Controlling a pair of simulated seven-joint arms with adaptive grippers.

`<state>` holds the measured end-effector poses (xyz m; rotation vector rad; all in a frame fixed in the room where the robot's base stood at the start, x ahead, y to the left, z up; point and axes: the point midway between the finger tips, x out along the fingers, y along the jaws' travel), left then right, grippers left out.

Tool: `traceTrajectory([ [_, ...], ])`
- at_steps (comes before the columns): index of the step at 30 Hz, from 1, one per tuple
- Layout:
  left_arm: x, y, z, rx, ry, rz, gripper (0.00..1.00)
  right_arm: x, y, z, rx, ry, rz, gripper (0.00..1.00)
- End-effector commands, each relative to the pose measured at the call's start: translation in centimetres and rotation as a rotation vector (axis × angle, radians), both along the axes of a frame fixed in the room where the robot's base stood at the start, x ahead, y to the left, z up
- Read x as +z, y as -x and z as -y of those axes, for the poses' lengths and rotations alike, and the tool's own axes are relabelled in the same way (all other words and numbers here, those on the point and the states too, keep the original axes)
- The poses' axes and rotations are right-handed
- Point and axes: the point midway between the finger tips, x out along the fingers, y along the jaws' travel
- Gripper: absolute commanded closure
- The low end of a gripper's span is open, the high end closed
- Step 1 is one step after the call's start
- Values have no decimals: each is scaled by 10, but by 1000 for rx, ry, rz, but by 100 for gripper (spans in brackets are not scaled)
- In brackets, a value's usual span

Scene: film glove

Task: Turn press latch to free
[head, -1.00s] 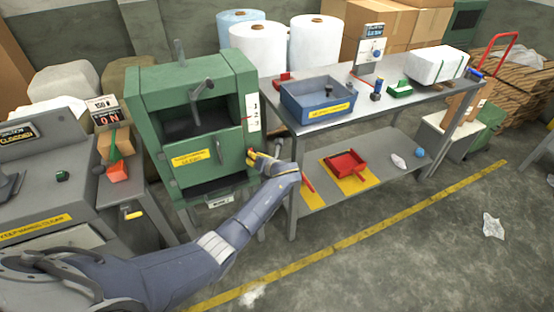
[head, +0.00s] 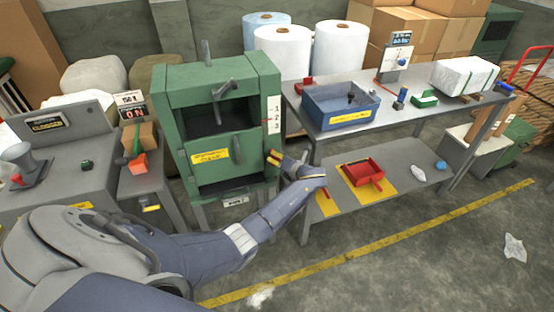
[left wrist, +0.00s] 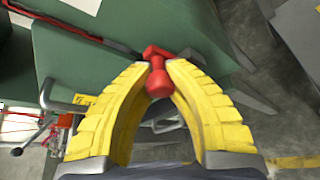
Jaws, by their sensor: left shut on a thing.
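The green press (head: 216,130) stands left of the bench, with a dark opening and a lower door bearing a yellow label. The press latch, a red handle (left wrist: 158,82), shows in the left wrist view on the green side of the press (left wrist: 90,50). My left gripper (left wrist: 158,68) has its yellow fingers shut on this red handle, one on each side. In the head view my left gripper (head: 274,158) is at the press's right side, where the fingers largely hide the latch. My right gripper is not in view.
A grey bench (head: 420,112) with a blue bin (head: 340,105) stands to the right. Its lower shelf holds a red tray (head: 364,172). A grey machine (head: 50,170) stands left of the press. The floor in front is open.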

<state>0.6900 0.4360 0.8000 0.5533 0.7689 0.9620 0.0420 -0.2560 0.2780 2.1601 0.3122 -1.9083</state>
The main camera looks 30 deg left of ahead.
Motion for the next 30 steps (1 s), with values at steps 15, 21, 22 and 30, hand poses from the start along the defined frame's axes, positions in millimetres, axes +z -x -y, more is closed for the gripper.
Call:
traceTrajectory([
  [15, -1, 0, 1, -1, 2, -2, 50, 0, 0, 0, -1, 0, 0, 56],
  [21, 0, 2, 5, -2, 1, -1, 50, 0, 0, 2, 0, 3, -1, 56],
  [22, 1, 2, 7, -2, 1, -1, 50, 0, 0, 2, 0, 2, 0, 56],
  [30, 14, 17, 43, -2, 5, 0, 50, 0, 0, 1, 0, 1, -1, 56],
])
